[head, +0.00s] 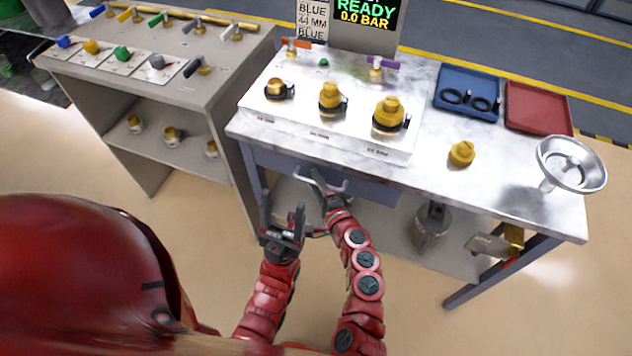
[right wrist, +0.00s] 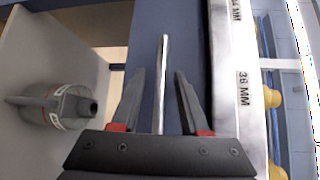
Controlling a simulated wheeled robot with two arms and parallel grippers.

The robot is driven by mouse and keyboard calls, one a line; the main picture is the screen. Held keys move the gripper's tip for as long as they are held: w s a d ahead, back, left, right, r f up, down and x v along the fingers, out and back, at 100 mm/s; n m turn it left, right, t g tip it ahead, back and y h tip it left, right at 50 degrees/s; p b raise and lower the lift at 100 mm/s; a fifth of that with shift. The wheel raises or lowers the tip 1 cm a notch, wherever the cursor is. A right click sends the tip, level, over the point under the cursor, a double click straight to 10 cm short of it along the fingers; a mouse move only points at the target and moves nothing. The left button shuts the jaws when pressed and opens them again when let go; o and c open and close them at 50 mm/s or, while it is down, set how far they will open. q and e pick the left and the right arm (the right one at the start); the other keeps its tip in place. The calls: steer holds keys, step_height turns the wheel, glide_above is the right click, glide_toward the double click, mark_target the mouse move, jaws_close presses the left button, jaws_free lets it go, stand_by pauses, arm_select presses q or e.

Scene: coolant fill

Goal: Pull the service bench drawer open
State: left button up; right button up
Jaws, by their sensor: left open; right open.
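The service bench (head: 500,190) has a blue drawer front (head: 375,188) under its pale top, and the front sits close beneath the top's edge. The drawer front also shows in the right wrist view (right wrist: 187,30). A thin silver handle bar (right wrist: 163,50) runs between the two fingers of my right gripper (right wrist: 160,75). These fingers are open, one on each side of the bar, with gaps visible. In the head view my right gripper (head: 331,180) is at the drawer front. My left gripper (head: 283,207) is open and empty, lower and to the left of it.
A lower shelf holds a grey canister (head: 432,225), also in the right wrist view (right wrist: 62,105). On top are yellow-capped fittings, a blue tray (head: 467,85), a red tray (head: 538,105) and a metal bowl (head: 572,165). Another bench (head: 180,90) stands left.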

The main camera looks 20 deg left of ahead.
jaws_close()
stand_by(1.4)
